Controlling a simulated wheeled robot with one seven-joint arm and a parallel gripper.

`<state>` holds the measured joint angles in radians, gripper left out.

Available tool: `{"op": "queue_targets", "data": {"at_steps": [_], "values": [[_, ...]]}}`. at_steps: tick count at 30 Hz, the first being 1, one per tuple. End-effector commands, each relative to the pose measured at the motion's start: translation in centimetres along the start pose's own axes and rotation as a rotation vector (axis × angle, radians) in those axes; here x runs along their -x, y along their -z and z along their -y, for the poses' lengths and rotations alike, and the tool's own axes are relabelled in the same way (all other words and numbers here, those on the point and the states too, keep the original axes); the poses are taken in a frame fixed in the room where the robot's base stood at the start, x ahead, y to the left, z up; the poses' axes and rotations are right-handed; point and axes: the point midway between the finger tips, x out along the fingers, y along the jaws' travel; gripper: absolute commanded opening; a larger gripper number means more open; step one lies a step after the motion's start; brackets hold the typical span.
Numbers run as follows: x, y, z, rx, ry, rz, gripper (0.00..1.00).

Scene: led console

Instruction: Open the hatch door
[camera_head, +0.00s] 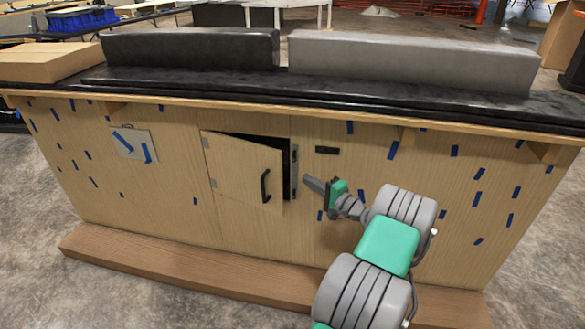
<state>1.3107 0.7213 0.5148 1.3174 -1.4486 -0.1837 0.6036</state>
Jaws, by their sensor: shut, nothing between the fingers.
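The hatch door (243,172) is a light wood panel in the front of the wooden console, hinged on its left side. It stands partly open, with a dark gap along its top and right edges. A black handle (265,186) is on the door near its right edge. My gripper (308,183) is shut and empty, just right of the opening, near the metal latch plate (294,172) on the frame. It is apart from the handle. I cannot tell whether its tip touches the frame. The inside of the hatch is mostly hidden by the door.
The console (450,200) has a black top with a black block (190,48) and a grey block (410,65). A wooden step (180,272) runs along its base below the door. Concrete floor (60,295) is clear in front at left.

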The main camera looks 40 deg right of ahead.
Motion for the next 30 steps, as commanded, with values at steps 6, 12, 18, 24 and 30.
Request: {"op": "queue_targets", "data": {"at_steps": [6, 12, 18, 24, 30], "values": [[-3.2, -0.1, -0.1, 0.003, 0.002, 0.003, 0.00], [-7.3, -0.1, -0.1, 0.005, 0.000, 0.004, 0.00], [-9.6, -0.1, 0.0, 0.004, -0.001, 0.003, 0.00], [-9.8, -0.1, 0.0, 0.004, -0.001, 0.001, 0.00], [-9.8, 0.1, 0.0, 0.004, -0.002, -0.001, 0.00]]}}
